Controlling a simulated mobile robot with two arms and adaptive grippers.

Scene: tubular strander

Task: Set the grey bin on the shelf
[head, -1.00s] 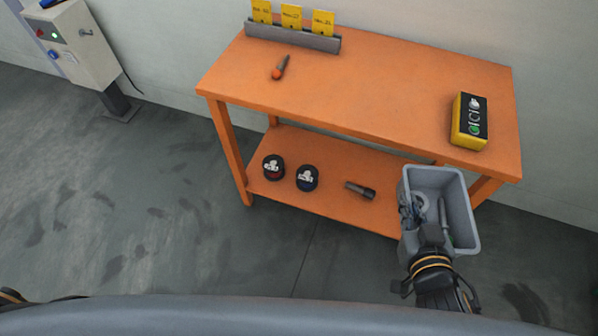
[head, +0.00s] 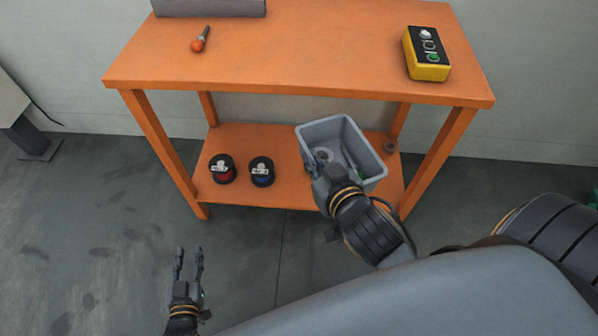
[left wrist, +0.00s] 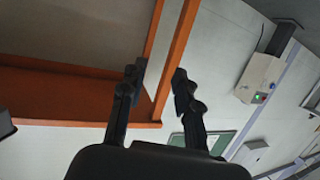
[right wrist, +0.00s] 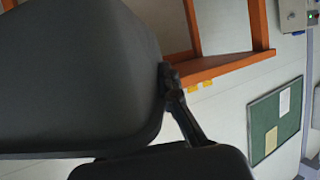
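The grey bin (head: 373,163) is an open tub with small parts inside, seen in the head view at the right part of the orange lower shelf (head: 290,192). My right gripper (head: 322,168) is shut on the bin's near left wall. The bin looks slightly tilted; I cannot tell whether its base touches the shelf. In the right wrist view a large dark surface, probably the bin, fills the left beside one finger. My left gripper (head: 187,264) is open and empty, low in front of the table's left side; it also shows in the left wrist view (left wrist: 155,88).
Two dark round tubs, one red-marked (head: 222,175) and one blue-marked (head: 262,178), stand on the shelf left of the bin. A small grey round object (head: 390,147) is right of it. The tabletop (head: 300,70) above holds a screwdriver (head: 201,40) and a yellow button box (head: 428,66).

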